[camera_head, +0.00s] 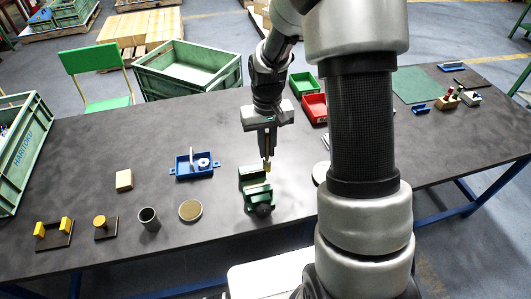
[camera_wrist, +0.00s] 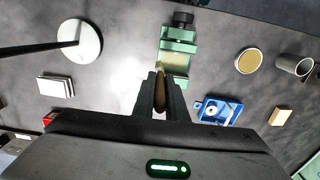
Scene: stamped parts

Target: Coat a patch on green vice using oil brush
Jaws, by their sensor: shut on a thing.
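The green vice (camera_head: 256,193) stands on the dark table in front of my arm, with a dark knob at its near end. It also shows in the wrist view (camera_wrist: 181,45), above my fingers. My gripper (camera_head: 267,145) points down at the far end of the vice. Its two fingers (camera_wrist: 161,82) are shut on the oil brush (camera_wrist: 160,96), whose brown handle lies between them. The pale brush tip (camera_head: 267,165) points down at the vice's far part. I cannot tell whether the tip touches the vice.
A blue fixture (camera_head: 194,165) lies left of the vice, with a round brownish disc (camera_head: 190,210) and a grey cup (camera_head: 149,219) nearby. Red (camera_head: 315,108) and green (camera_head: 303,83) bins stand behind my gripper.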

